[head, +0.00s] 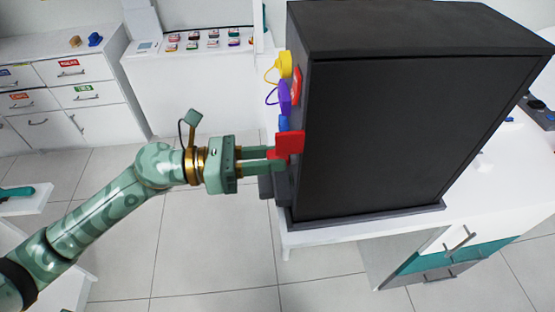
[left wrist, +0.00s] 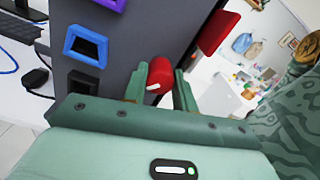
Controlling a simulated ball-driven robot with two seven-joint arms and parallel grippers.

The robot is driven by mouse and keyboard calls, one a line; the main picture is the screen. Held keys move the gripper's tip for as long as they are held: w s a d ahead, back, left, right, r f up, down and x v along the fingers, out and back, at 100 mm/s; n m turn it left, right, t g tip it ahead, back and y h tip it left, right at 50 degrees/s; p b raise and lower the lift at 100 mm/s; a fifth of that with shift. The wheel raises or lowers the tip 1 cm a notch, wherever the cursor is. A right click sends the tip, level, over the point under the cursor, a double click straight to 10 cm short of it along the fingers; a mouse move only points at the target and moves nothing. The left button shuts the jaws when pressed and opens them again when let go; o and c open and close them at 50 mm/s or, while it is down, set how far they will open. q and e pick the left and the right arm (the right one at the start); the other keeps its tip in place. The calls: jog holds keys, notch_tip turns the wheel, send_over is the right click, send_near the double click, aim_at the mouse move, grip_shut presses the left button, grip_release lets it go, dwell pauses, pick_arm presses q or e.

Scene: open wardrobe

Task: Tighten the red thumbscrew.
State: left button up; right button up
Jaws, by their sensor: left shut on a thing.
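The red thumbscrew (left wrist: 160,72) shows in the left wrist view as a short red cylinder with a pale mark, at the back of the black computer case (head: 400,130). My left gripper (head: 277,159) reaches in from the left in the head view. Its two fingers are shut on the thumbscrew, one on each side, as the left wrist view shows. A flat red tab (head: 289,142) sticks out just above the fingers in the head view and partly hides the grip. It also shows in the left wrist view (left wrist: 217,32). My right gripper is not in view.
The case stands upright on a white table (head: 480,195). Yellow (head: 285,64) and purple (head: 285,97) plugs with cables sit above the grip. A blue-framed port (left wrist: 86,46) is beside it. Behind are white drawers (head: 60,90); the floor below my arm is clear.

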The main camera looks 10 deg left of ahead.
pick_arm(q)
jog(key=shift+f+m+b, duration=0.1)
jog(key=shift+m+b, duration=2.1)
jog(key=shift+b, duration=0.05)
jog(key=shift+m+b, duration=1.5)
jog(key=shift+m, duration=0.2)
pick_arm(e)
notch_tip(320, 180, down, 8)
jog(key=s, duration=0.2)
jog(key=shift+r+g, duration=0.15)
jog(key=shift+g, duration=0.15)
pick_arm(q)
jog(key=shift+r, duration=0.2)
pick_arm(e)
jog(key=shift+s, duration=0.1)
pick_arm(q)
jog(key=o, duration=1.1)
jog(key=shift+f, duration=0.1)
jog(key=shift+c, duration=0.3)
